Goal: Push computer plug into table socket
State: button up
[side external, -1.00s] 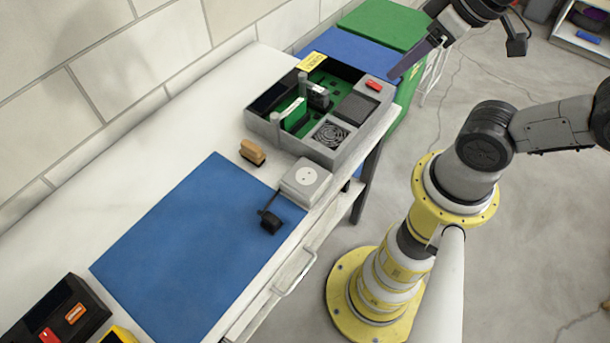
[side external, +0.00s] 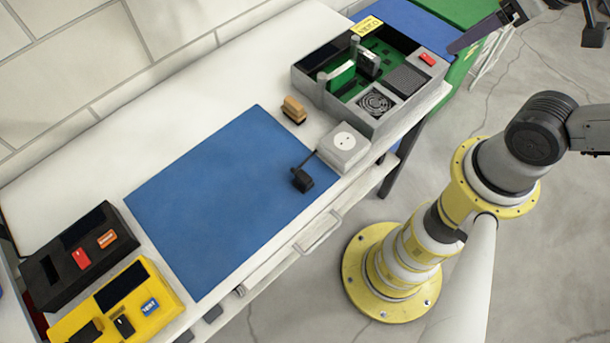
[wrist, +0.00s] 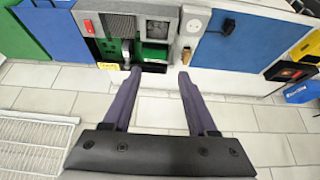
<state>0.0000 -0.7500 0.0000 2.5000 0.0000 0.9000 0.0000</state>
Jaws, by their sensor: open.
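The black computer plug (side external: 302,180) lies on the blue mat near its front right edge, with a dark cord or prong part reaching towards the socket. The table socket (side external: 344,147) is a pale square box with a round outlet on top, beside the mat's corner. The plug appears apart from the outlet. Both also show in the wrist view, the socket (wrist: 193,20) at top centre right and the plug (wrist: 228,27) right of it. My gripper (wrist: 159,76) is open and empty, its two purple fingers apart. In the side view it is partly cut off at the upper right.
An open grey computer case (side external: 400,105) with green boards stands right of the socket. A small brown block (side external: 293,110) sits behind the mat (side external: 215,195). A black box (side external: 75,255) and a yellow box (side external: 120,305) are at the left. Most of the mat is clear.

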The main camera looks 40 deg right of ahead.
dwell(0.3)
jog(key=o, duration=0.4)
jog(key=shift+o, duration=0.2)
jog(key=w+a+f+m+g+y, duration=0.1)
jog(key=w+a+m, duration=0.4)
jog(key=w+m, duration=0.3)
jog(key=w+a+f+m+y, duration=0.1)
jog(key=w+a+m, duration=0.4)
jog(key=m, duration=0.4)
jog(key=a+f+m+g, duration=0.1)
jog(key=a+f+g, duration=0.3)
jog(key=a+f, duration=0.8)
notch_tip(320, 180, down, 4)
jog(key=shift+s+r+g+h, duration=0.1)
jog(key=shift+s+g+h, duration=0.2)
